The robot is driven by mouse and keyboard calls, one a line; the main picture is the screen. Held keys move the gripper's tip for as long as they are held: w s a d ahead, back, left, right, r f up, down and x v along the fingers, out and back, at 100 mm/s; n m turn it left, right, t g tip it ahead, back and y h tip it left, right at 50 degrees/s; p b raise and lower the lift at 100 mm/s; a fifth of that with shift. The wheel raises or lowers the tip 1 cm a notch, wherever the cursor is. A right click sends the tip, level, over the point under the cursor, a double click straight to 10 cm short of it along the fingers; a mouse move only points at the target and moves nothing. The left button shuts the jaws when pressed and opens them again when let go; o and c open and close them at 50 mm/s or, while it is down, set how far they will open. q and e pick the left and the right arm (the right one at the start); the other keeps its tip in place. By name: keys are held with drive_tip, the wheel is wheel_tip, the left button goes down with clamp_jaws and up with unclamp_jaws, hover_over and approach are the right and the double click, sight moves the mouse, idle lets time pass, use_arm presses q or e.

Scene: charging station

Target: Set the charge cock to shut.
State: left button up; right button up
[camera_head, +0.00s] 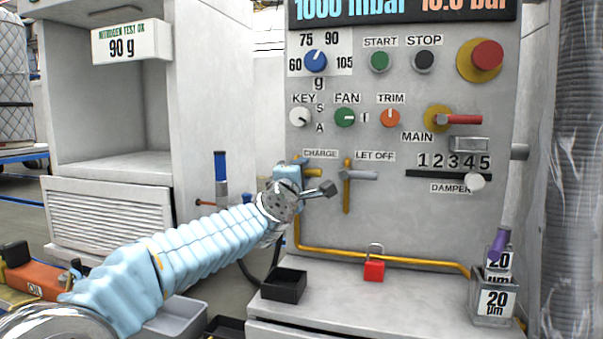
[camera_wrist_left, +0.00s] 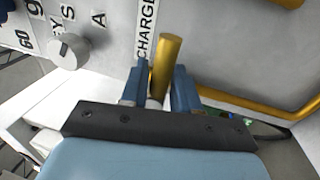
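The charge cock's yellow lever (camera_head: 314,173) sticks out to the right from beside my left gripper, below the CHARGE label (camera_head: 321,154) on the grey panel. It also shows in the left wrist view (camera_wrist_left: 167,62), where it stands between the two blue fingers of my left gripper (camera_wrist_left: 159,82). A narrow gap shows beside the lever, so the fingers look parted around it; contact is hard to tell. In the head view the left gripper (camera_head: 296,172) hides the cock's body. My right gripper is in neither view.
A yellow pipe (camera_head: 380,258) runs below. A red padlock (camera_head: 374,270) and a black tray (camera_head: 284,285) sit on the ledge. The KEY knob (camera_head: 299,117) is above.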

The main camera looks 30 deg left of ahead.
use_arm(q)
drive_tip(key=shift+o, duration=0.7)
drive_tip(key=v, duration=1.3)
drive_tip(key=shift+s+b, duration=0.4)
drive_tip(key=shift+d+f, duration=0.1)
